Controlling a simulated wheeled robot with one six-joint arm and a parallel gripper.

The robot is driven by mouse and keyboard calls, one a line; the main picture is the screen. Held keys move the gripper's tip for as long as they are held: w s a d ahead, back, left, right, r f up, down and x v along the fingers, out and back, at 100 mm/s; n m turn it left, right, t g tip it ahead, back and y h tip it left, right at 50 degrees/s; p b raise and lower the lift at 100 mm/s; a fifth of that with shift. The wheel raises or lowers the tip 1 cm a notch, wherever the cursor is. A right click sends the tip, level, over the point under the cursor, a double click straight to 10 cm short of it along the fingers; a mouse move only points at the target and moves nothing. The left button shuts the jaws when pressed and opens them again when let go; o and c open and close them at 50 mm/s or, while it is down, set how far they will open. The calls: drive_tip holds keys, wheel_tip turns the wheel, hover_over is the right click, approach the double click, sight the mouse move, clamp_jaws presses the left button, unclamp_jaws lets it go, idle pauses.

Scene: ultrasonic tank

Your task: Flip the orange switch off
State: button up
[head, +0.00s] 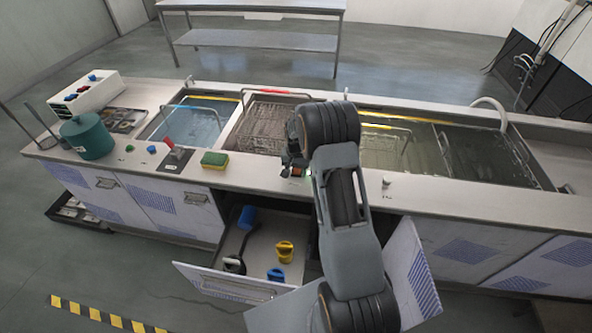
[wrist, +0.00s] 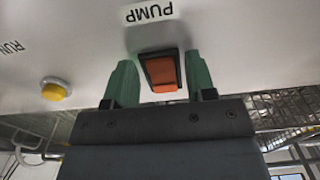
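My gripper (wrist: 161,68) is open, with one green finger on each side of the switch and nothing held. The fingertips are close to the panel; I cannot tell whether they touch it. In the head view my arm hides much of the area around the switch.
A yellow button (wrist: 55,89) with a label reading RUN sits on the same panel. A green and yellow sponge (head: 214,160) lies on the counter left of my gripper. An open drawer (head: 215,279) with blue and yellow items and an open cabinet door (head: 416,272) stick out below.

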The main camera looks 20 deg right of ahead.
drive_tip(key=c, duration=0.8)
drive_tip(key=shift+w+d+r+g+y, duration=0.15)
drive_tip(key=shift+g+y, duration=0.25)
drive_tip(key=shift+g, duration=0.2)
drive_tip(key=shift+w+d+r+g+y, duration=0.15)
drive_tip(key=shift+g+y, duration=0.25)
drive_tip(key=shift+g, duration=0.2)
drive_tip(key=shift+a, duration=0.1)
drive_tip(key=o, duration=0.9)
drive_tip(key=shift+f, duration=0.1)
drive_tip(key=b+v, duration=0.1)
drive_tip(key=v, duration=1.2)
drive_tip(key=shift+w+r, duration=0.1)
drive_tip(key=shift+r, duration=0.3)
